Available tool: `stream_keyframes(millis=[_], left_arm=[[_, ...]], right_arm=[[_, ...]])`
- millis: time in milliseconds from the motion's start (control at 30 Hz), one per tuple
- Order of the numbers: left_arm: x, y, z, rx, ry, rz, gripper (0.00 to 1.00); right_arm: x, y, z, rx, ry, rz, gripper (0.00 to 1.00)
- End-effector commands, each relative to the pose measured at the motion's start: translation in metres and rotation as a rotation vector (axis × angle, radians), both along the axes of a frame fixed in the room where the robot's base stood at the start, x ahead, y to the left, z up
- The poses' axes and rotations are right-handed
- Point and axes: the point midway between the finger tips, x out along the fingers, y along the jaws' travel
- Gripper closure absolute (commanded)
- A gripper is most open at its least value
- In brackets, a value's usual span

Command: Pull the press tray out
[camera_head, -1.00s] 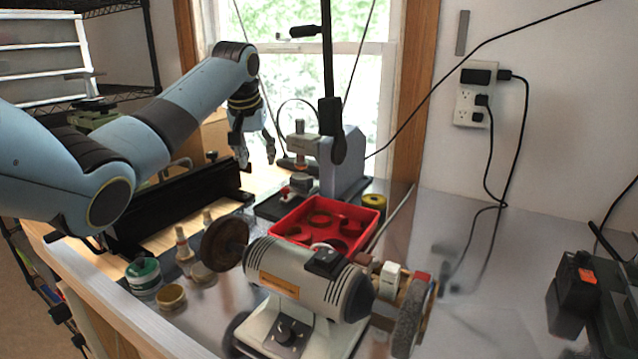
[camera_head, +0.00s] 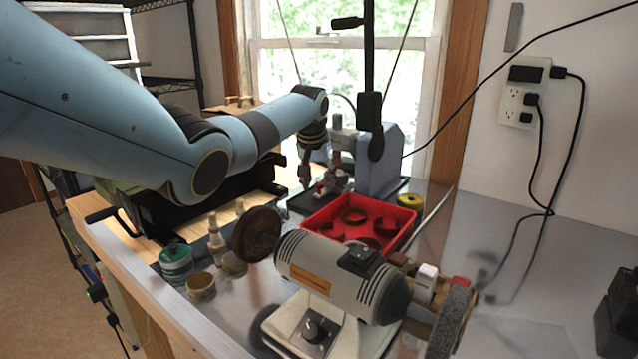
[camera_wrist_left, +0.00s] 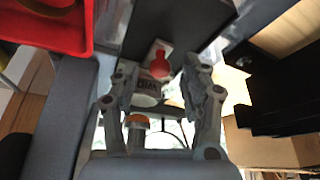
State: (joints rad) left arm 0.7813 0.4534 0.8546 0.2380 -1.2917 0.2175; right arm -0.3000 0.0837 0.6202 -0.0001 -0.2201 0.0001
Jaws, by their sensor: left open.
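The press (camera_head: 380,155) is a blue-grey upright body on a dark base, standing before the window. Low at its front is a small grey piece with a red part, which appears to be the press tray (camera_head: 341,182); my gripper partly covers it. My left gripper (camera_head: 312,180) is lowered at this piece, its fingers pointing down. In the left wrist view the fingers of the gripper (camera_wrist_left: 160,80) stand apart, with the red knob (camera_wrist_left: 161,66) and a pale lettered face between them. I cannot tell whether either finger touches it. My right gripper is out of view.
A red bin (camera_head: 345,222) with round parts stands just in front of the press. A bench grinder (camera_head: 340,275) is nearer. Jars (camera_head: 176,263) and small bottles stand left of it. A black-sided machine (camera_head: 215,195) lies under my left arm.

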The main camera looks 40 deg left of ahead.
Motion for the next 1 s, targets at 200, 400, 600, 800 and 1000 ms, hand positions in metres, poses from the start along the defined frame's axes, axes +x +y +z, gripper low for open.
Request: stream_keyframes(millis=[200,400,600,800,1000], left_arm=[[0.0023,0.0013,-0.0054,0.001,-0.001,-0.001,0.55],[0.0021,0.0012,-0.0052,0.0,-0.001,0.0,0.61],[0.002,0.0012,-0.0052,0.0,-0.001,0.0,0.87],[0.0019,0.0012,-0.0052,0.001,0.0,0.0,1.0],[0.0019,0.0013,-0.0051,0.001,0.0,0.0,1.0]], right_arm=[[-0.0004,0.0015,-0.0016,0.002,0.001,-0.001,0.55],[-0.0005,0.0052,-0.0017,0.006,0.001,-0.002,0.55],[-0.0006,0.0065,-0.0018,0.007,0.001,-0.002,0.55],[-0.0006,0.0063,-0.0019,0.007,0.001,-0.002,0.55],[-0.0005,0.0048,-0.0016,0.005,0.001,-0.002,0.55]])
